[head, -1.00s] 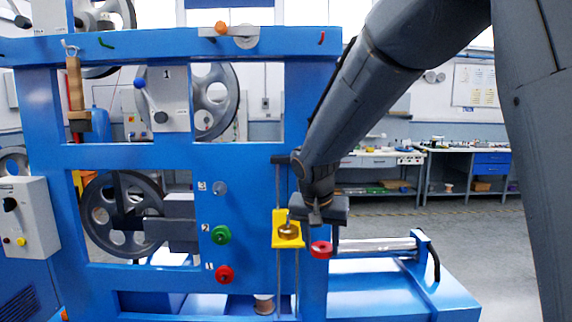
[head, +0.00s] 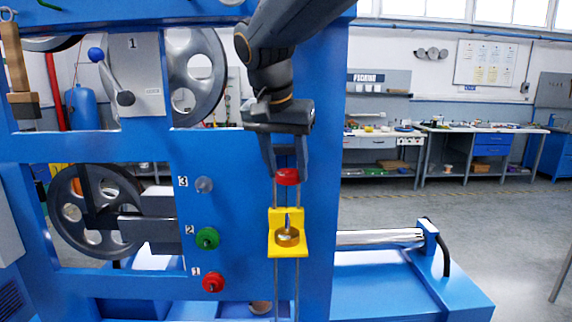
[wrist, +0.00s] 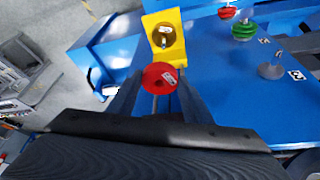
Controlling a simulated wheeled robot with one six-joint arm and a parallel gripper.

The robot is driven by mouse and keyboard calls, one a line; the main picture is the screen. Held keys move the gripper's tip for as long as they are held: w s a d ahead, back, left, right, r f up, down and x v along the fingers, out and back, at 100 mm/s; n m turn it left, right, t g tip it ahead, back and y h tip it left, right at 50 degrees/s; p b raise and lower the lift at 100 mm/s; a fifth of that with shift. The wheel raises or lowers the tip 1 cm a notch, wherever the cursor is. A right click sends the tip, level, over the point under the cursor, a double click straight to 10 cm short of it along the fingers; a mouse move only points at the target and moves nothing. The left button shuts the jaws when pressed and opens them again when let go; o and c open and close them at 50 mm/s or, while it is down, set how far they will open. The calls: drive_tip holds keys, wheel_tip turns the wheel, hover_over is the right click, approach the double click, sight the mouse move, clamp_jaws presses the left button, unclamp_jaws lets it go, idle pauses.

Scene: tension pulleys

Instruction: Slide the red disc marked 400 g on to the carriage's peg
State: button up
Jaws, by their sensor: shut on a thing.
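My gripper (head: 287,172) is shut on a red disc (head: 288,177), which it holds above the yellow carriage (head: 274,245). In the wrist view the red disc (wrist: 160,78) sits between the fingers, with a small white label too small to read. The carriage rides on two thin vertical rods and has an upright peg (head: 287,222). A brass disc (head: 288,237) lies around the peg's base on the carriage ledge. The carriage (wrist: 172,54) and the brass disc (wrist: 162,35) also show in the wrist view, just beyond the red disc. The disc and peg are apart.
Left of the carriage, the blue frame (head: 325,250) bears a grey peg 3 (head: 204,185), green discs at peg 2 (head: 207,238) and red discs at peg 1 (head: 213,283). A metal cylinder (head: 380,237) lies to the right. Open floor is farther right.

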drive_tip(key=shift+a+f+b, duration=0.2)
drive_tip(key=shift+f+b, duration=0.65)
drive_tip(key=shift+f, duration=0.3)
drive_tip(key=b, duration=0.4)
hover_over(286, 228)
drive_tip(key=shift+s+a+f, duration=0.1)
drive_tip(key=shift+s+f, duration=0.05)
drive_tip(key=shift+f, duration=1)
drive_tip(key=shift+s+f, duration=0.15)
drive_tip(key=shift+f, duration=1)
drive_tip(key=shift+f+p, duration=0.2)
drive_tip(key=shift+p, duration=0.2)
drive_tip(key=shift+f, duration=0.25)
drive_tip(key=shift+f+b, duration=0.85)
drive_tip(key=shift+f, duration=0.4)
drive_tip(key=shift+f, duration=0.2)
drive_tip(key=shift+s+f+b, duration=0.1)
drive_tip(key=shift+f+b, duration=0.65)
drive_tip(key=shift+f, duration=0.4)
drive_tip(key=shift+f, duration=0.1)
